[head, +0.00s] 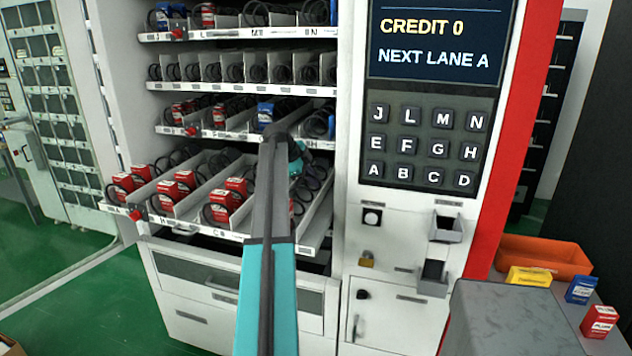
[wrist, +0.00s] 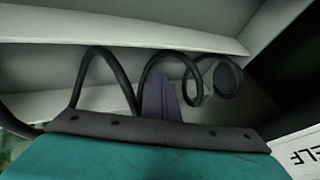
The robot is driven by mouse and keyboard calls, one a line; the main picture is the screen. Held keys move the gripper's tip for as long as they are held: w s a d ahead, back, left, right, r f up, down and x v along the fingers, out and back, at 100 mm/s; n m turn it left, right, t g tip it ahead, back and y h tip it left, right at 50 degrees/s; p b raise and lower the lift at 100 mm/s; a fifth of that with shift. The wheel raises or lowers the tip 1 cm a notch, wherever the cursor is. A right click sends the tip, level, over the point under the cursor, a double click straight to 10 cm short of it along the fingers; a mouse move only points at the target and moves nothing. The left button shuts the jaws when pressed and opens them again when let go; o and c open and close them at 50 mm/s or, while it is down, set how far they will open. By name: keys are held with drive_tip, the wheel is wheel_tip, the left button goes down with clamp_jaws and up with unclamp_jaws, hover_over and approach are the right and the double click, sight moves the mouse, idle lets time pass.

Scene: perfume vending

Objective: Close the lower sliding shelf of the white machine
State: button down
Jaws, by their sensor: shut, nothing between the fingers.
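The white machine (head: 400,200) fills the middle of the head view. Its lower sliding shelf (head: 215,232) is pulled out toward me, sticking out beyond the shelves above it. Several red boxes (head: 232,190) stand in its left lanes among black coils. My gripper (head: 297,160) is over the right part of this shelf, largely hidden behind my own arm. In the wrist view, my gripper (wrist: 163,98) is shut and empty, close to black coils (wrist: 98,75) and pale lane walls. I cannot tell whether it touches the shelf.
Upper shelves (head: 240,88) sit inside the machine, above my gripper. A keypad (head: 425,145) is on the panel at right. Green floor is open at left.

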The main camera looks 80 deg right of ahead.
drive_tip(key=shift+w+a, duration=0.1)
drive_tip(key=shift+a, duration=1.6)
drive_tip(key=b+v, duration=0.2)
drive_tip(key=v, duration=0.8)
